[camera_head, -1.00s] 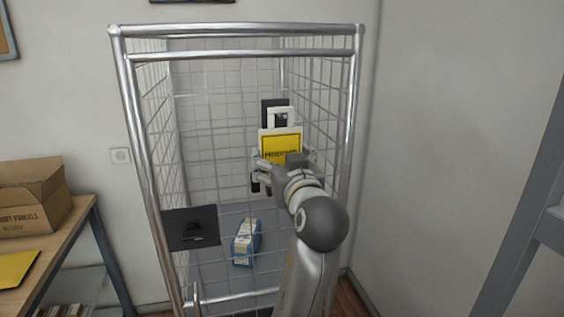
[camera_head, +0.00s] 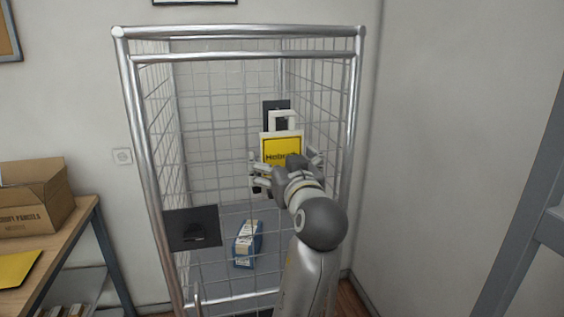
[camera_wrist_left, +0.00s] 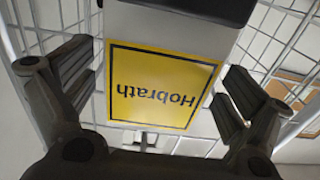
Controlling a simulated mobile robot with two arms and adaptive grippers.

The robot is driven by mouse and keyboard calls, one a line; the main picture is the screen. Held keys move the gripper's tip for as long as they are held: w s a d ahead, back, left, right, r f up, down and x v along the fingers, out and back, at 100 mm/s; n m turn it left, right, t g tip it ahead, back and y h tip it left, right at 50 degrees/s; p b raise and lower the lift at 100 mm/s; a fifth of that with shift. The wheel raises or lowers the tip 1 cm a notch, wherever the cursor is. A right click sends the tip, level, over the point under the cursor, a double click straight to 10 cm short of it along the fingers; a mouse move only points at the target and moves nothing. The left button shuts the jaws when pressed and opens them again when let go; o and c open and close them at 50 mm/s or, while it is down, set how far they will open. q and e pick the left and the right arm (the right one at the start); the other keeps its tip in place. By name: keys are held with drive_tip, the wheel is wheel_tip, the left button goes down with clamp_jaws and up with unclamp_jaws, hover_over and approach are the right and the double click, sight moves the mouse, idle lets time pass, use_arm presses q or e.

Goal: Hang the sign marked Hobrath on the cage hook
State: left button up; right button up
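The yellow Hobrath sign (camera_head: 281,146), with a white border and a white loop on top, is upright at the cage's mesh. Its loop lies in front of a dark plate (camera_head: 269,105); the hook itself is hidden, so I cannot tell how the loop sits on it. In the left wrist view the sign (camera_wrist_left: 160,86) appears upside down, its name readable. My left gripper (camera_head: 286,160) is open, its fingers spread on either side of the sign, with gaps showing in the wrist view. My right gripper is not in view.
The wire cage (camera_head: 245,57) has steel posts around it. A second dark plate (camera_head: 190,228) is on its front lower left, and a blue and white parcel (camera_head: 247,243) lies inside. A table (camera_head: 60,252) at left holds a cardboard box (camera_head: 30,200) and a yellow sheet (camera_head: 17,268).

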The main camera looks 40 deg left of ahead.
sight(284, 116)
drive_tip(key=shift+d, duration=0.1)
use_arm(q)
drive_tip(key=shift+r, duration=0.1)
wheel_tip(284, 116, up, 10)
drive_tip(key=shift+f, duration=0.1)
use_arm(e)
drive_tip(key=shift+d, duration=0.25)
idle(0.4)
